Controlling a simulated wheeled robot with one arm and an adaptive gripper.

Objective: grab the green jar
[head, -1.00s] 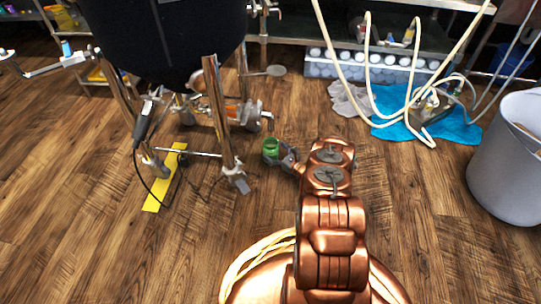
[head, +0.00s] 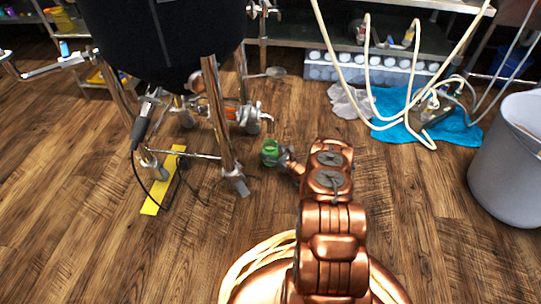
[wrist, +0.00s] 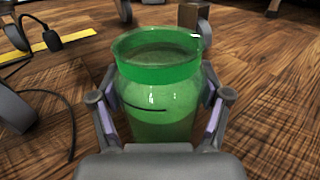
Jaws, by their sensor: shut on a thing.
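The green jar (wrist: 155,85) is open-topped and translucent, and it stands upright between the fingers in the wrist view. It also shows small in the head view (head: 270,149), at the end of my copper arm. My gripper (wrist: 160,112) is shut on the jar, with one finger pad against each side of its body. In the head view my gripper (head: 284,158) reaches left to the jar. The jar's base is hidden behind the gripper in the wrist view. I cannot tell whether it touches the floor.
A black vessel (head: 160,35) on metal legs stands left of the jar, with a yellow strip (head: 163,180) and a black cable by its legs. A grey bin (head: 505,165) stands at the right. Hoses lie on a blue cloth (head: 425,122) at the back right.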

